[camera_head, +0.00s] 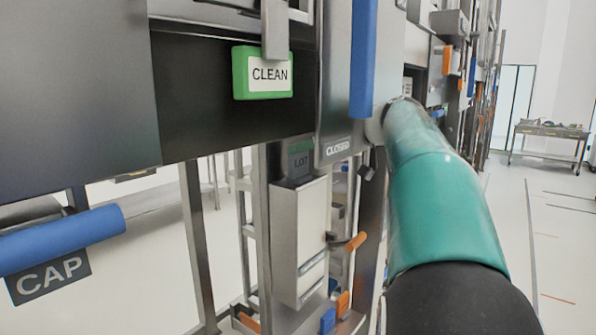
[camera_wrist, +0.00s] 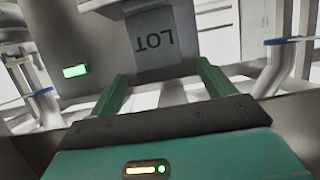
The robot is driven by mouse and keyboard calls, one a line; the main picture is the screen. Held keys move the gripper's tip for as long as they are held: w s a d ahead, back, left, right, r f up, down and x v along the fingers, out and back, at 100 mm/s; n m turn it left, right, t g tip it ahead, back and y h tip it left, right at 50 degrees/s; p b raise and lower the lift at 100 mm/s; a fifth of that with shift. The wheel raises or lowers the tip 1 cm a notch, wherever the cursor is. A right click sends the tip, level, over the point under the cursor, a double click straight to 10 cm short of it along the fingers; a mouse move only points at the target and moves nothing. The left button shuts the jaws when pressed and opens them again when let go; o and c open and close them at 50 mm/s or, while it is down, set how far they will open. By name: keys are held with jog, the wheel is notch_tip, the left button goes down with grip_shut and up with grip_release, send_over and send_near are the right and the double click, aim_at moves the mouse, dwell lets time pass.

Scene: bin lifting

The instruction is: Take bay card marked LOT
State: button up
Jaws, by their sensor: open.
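The grey bay card marked LOT (camera_wrist: 156,57) shows upside down in the wrist view, ahead of my gripper. In the head view it is a small dark card (camera_head: 301,162) above a pale metal box. My gripper (camera_wrist: 161,70) is open, with one green finger on each side of the card's lower part in the picture. I cannot tell whether the card is between the fingertips or just beyond them. No contact shows.
A green-framed CLEAN sign (camera_head: 263,73) hangs on the dark rail. A grey CLOSED panel (camera_head: 338,148) with a blue bar (camera_head: 363,60) stands beside my arm. A CAP plate (camera_head: 48,277) and blue handle (camera_head: 65,240) are at lower left. Open floor lies at right.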

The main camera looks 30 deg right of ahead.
jog(key=shift+x, duration=1.1)
jog(key=c, duration=1.4)
jog(key=shift+o, duration=0.2)
jog(key=shift+r, duration=0.5)
jog(key=shift+s+d+r, duration=0.1)
jog(key=shift+s+d, duration=0.1)
jog(key=shift+s, duration=0.15)
jog(key=s+d, duration=0.4)
jog(key=s, duration=0.8)
notch_tip(320, 180, up, 14)
jog(key=shift+w, duration=0.2)
